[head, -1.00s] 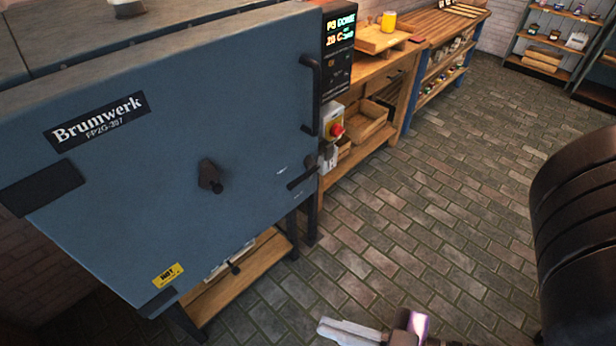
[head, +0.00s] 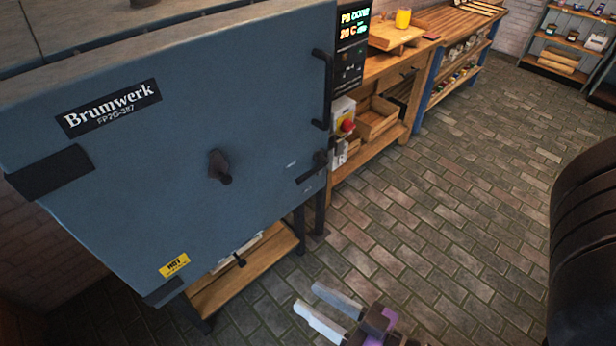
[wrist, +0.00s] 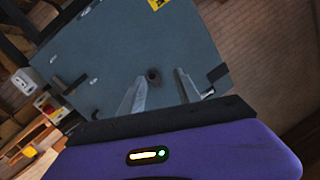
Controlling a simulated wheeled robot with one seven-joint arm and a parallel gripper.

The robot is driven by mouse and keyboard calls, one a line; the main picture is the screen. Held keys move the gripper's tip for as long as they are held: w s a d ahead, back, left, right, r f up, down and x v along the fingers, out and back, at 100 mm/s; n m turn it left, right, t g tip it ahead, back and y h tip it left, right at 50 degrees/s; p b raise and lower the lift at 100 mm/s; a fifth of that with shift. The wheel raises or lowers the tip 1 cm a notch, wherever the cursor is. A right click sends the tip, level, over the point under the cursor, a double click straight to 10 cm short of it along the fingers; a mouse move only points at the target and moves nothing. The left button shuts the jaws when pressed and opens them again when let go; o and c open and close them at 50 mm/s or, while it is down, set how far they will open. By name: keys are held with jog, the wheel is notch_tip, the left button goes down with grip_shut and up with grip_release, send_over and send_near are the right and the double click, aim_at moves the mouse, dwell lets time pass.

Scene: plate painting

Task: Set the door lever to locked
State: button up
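The blue-grey kiln door (head: 120,170) fills the left of the head view and looks shut. The door lever (head: 311,167) is a dark bar at the door's right edge, below the long vertical handle (head: 322,90), tilted with its right end higher. Small marks sit above and below it, too small to read. My gripper (head: 326,300) is low in front of the door, apart from it, with its two fingers spread and nothing between them. In the wrist view my gripper (wrist: 158,88) points at the door (wrist: 130,50), and the lever (wrist: 78,84) shows left of the fingers.
A dark knob (head: 219,167) sticks out of the door's middle. A control panel (head: 350,45) and a red button (head: 347,126) are right of the kiln. A wooden workbench (head: 390,65) runs behind.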

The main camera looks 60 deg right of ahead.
jog(key=w+d+f+m+h+b, duration=0.2)
jog(key=w+d+f+m+h, duration=0.65)
jog(key=w+d+m, duration=0.35)
jog(key=m+g+h, duration=0.7)
jog(key=m+g, duration=0.2)
jog(key=m, duration=0.5)
send_near(306, 176)
jog(key=x, duration=0.3)
jog(key=shift+f+x, duration=0.25)
jog(key=shift+x, duration=1.7)
jog(key=shift+f+x, duration=0.2)
jog(key=shift+x, duration=1.7)
grip_shut()
